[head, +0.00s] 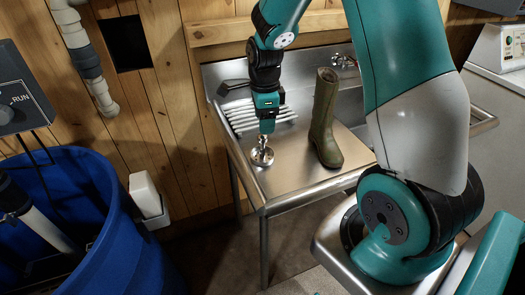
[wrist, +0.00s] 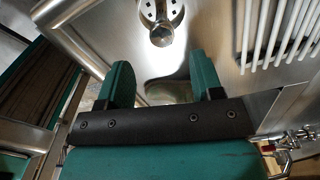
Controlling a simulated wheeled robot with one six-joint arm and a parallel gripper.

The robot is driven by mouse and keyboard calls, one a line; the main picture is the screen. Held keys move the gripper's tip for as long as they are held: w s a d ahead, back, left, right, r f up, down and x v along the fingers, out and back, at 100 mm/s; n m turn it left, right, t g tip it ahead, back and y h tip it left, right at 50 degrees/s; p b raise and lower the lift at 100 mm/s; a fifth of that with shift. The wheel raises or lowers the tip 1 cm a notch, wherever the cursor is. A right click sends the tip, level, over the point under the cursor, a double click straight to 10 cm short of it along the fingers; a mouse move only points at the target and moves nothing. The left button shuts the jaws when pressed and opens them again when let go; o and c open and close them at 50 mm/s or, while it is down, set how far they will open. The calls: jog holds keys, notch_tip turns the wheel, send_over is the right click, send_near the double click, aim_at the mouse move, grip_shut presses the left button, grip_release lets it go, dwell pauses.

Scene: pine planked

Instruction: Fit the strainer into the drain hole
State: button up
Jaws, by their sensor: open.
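The strainer (head: 262,157), a round metal disc with slots and a raised knob, sits flat on the steel sink top (head: 290,180) in the head view. My gripper (head: 267,129) points down just above it. In the wrist view the strainer (wrist: 174,12) is cut by the top edge, with its knob toward me. My gripper (wrist: 160,62) is open there, its two green fingers apart with nothing held, and the strainer shows beyond the fingertips. I cannot make out the drain hole, or tell whether the strainer lies over it.
A green rubber boot (head: 324,120) stands upright on the sink top right of my gripper. A white rack (head: 255,112) lies behind it, also at upper right in the wrist view (wrist: 275,35). A blue barrel (head: 125,240) stands left.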

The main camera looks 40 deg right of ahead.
aim_at(263, 141)
jog(key=shift+w+a+f+p, duration=0.15)
jog(key=shift+f+p, duration=0.3)
jog(key=shift+f, duration=1.5)
jog(key=shift+w+d+f+p, duration=0.1)
jog(key=shift+f+p, duration=0.35)
jog(key=shift+f, duration=1.5)
jog(key=c, duration=1)
